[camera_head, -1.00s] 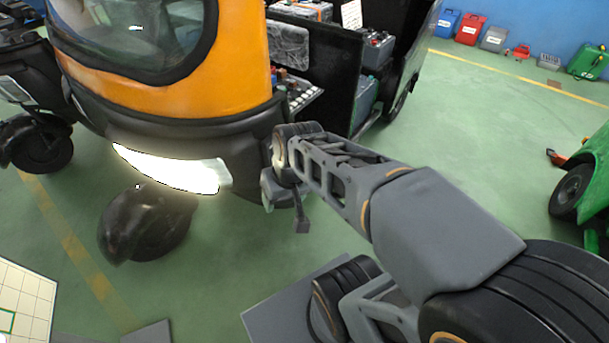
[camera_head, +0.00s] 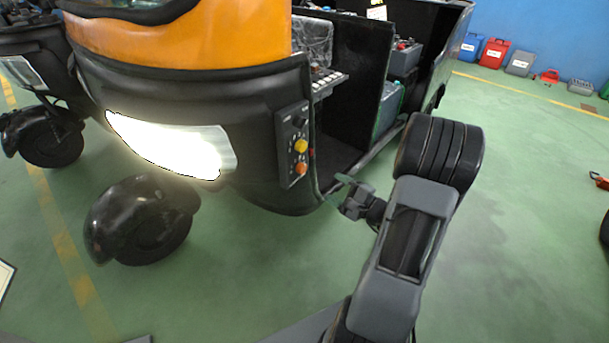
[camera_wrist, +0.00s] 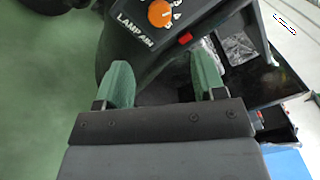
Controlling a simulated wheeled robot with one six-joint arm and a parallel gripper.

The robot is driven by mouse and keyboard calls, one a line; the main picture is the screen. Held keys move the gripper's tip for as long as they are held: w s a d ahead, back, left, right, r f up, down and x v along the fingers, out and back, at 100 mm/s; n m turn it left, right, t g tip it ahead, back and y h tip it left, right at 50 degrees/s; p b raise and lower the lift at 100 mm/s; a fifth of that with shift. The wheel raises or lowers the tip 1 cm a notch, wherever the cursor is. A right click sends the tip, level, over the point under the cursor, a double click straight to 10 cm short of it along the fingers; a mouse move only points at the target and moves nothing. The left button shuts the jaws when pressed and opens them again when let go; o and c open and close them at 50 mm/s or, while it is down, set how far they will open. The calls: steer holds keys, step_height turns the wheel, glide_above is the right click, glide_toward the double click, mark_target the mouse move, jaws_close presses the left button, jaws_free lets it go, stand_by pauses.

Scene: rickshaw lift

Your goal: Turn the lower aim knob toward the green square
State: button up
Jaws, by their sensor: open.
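The orange lower knob (camera_head: 301,168) sits at the bottom of a dark control panel (camera_head: 285,160) on the rickshaw's front corner. A yellow knob (camera_head: 300,146) is above it. In the wrist view the orange knob (camera_wrist: 161,13) shows at the top edge, near the words "LAMP AIM". My gripper (camera_head: 341,190) is open and empty, right of and slightly below the panel, apart from the knob. In the wrist view its green fingers (camera_wrist: 162,65) stand wide apart below the knob. The green square is not in view; only a pale board's edge (camera_head: 5,280) shows.
The lit headlamp (camera_head: 170,145) is left of the panel, above the black front wheel cover (camera_head: 142,215). The rickshaw's open side (camera_head: 350,90) is behind my arm. A red switch (camera_wrist: 184,38) shows beside the panel label.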

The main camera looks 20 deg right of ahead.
mark_target(304, 169)
steer(key=b+x, duration=0.1)
steer(key=x, duration=1.1)
steer(key=shift+a, duration=0.15)
steer(key=c, duration=0.9)
